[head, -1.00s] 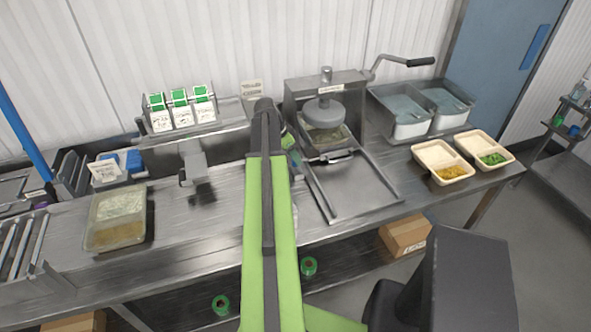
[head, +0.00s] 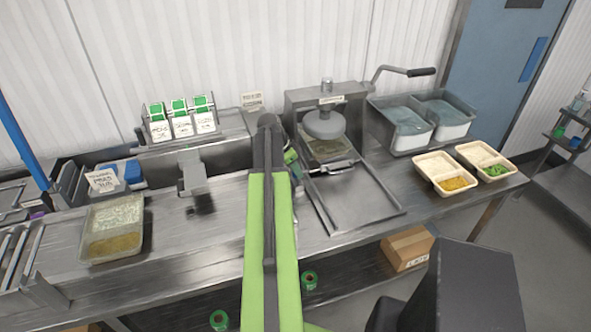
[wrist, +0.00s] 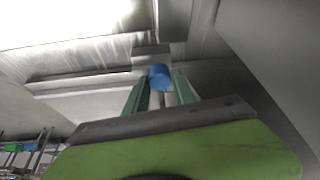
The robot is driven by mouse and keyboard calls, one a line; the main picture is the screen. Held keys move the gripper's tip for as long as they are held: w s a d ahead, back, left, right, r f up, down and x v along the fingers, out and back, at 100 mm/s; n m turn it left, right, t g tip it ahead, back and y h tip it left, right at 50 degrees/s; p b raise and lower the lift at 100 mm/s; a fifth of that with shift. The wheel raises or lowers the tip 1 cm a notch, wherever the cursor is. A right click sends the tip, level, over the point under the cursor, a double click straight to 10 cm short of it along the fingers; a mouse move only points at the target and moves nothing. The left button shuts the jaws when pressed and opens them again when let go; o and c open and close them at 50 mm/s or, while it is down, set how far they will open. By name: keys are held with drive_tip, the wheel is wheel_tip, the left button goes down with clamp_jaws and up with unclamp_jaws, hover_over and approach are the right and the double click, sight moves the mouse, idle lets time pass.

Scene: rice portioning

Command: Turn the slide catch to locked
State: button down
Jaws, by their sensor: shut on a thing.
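A blue knob (wrist: 159,76), which looks like the slide catch, sits between the fingertips of my gripper (wrist: 158,92) in the wrist view. The gripper is shut on it. The knob is in front of a small grey block at the edge of a pale metal panel. I cannot tell from its shape whether it is locked. In the head view only a green part of my gripper (head: 291,157) shows beside my arm, left of the press (head: 325,122) and its slide tray (head: 352,195). The catch is hidden there.
Two food trays, one with yellow food (head: 453,184) and one with green (head: 496,171), stand at the right. Two grey-lidded tubs (head: 410,140) are behind them. A clear tub of rice-like food (head: 113,243) stands at the left. The bench in front of the slide tray is clear.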

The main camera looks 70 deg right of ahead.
drive_tip(key=n, duration=0.2)
drive_tip(key=n+t+h, duration=0.1)
drive_tip(key=n, duration=0.1)
drive_tip(key=shift+s+a+n+t, duration=0.15)
drive_tip(key=shift+n+t, duration=0.15)
drive_tip(key=n+t, duration=0.1)
drive_tip(key=n, duration=0.3)
drive_tip(key=shift+s+n+t, duration=0.1)
drive_tip(key=shift+n+t, duration=0.2)
drive_tip(key=shift+t, duration=0.1)
drive_tip(key=n, duration=0.2)
drive_tip(key=n+t, duration=0.1)
drive_tip(key=n, duration=0.1)
drive_tip(key=shift+s+t, duration=0.1)
drive_tip(key=shift+t, duration=0.2)
drive_tip(key=shift+d+n+t+y, duration=0.1)
drive_tip(key=shift+n+t+y, duration=0.25)
drive_tip(key=shift+n, duration=0.85)
drive_tip(key=shift+d+n+t+y, duration=0.1)
drive_tip(key=shift+n+t+y, duration=0.2)
drive_tip(key=shift+n, duration=0.9)
drive_tip(key=c, duration=1.1)
unclamp_jaws()
drive_tip(key=shift+o, duration=0.2)
